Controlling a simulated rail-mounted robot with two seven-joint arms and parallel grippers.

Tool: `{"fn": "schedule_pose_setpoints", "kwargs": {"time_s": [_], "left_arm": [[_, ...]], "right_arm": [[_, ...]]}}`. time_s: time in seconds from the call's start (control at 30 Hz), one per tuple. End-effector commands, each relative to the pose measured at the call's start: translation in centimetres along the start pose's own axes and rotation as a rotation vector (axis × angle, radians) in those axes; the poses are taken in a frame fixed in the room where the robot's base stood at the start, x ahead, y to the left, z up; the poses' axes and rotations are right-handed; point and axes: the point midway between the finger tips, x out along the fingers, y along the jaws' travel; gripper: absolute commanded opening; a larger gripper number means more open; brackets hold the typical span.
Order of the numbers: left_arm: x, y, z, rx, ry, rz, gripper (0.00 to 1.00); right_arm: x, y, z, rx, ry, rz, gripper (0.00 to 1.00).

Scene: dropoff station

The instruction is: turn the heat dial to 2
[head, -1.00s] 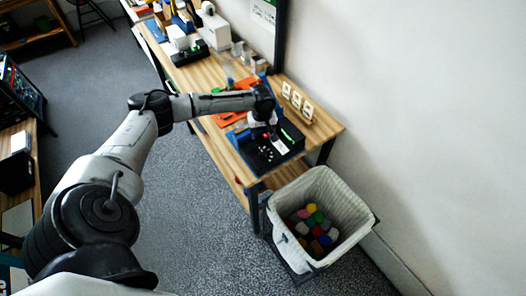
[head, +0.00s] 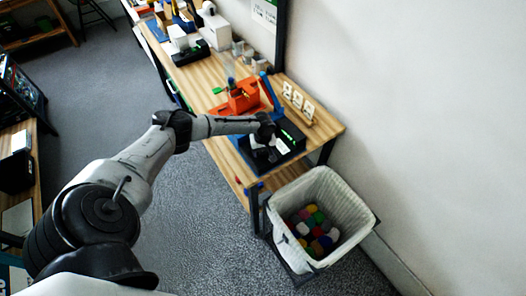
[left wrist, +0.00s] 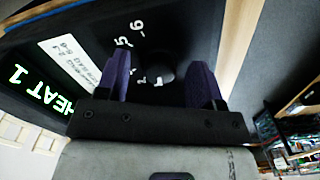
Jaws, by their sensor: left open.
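The heat unit is a black box (head: 291,136) near the front end of the wooden table, with a green lit display. In the left wrist view its display (left wrist: 48,92) reads HEAT 1. White numbers, including 5 and 6, ring a dark round dial (left wrist: 160,72) on the black panel. My left gripper (head: 262,143) is over the box in the head view. In the left wrist view its two purple-faced fingers (left wrist: 161,66) are apart, one on each side of the dial; I cannot tell whether they touch it. The dial is hidden in the head view by my gripper.
An orange device (head: 243,97) stands just behind the box. A lined bin (head: 345,205) with coloured blocks stands below the table's front end. The floor left of the table is clear.

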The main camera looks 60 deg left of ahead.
Motion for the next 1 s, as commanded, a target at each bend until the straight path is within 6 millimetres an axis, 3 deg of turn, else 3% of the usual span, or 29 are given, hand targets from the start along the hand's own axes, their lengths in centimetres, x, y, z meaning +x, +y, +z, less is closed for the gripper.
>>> {"fn": "schedule_pose_setpoints", "kwargs": {"time_s": [0.23, 0.73, 1.0], "left_arm": [[0.01, 0.0, 0.0, 0.001, 0.0, 0.0, 0.59], [-0.01, -0.03, 0.0, 0.001, 0.0, -0.001, 0.13], [-0.06, -0.09, 0.05, 0.054, -0.001, -0.002, 0.12]], "right_arm": [[0.0, -0.16, -0.02, 0.005, 0.0, -0.004, 0.0], [0.0, -0.08, 0.0, 0.002, 0.0, -0.002, 0.0], [-0.38, 0.14, -0.08, -0.005, -0.001, 0.003, 0.0]]}}
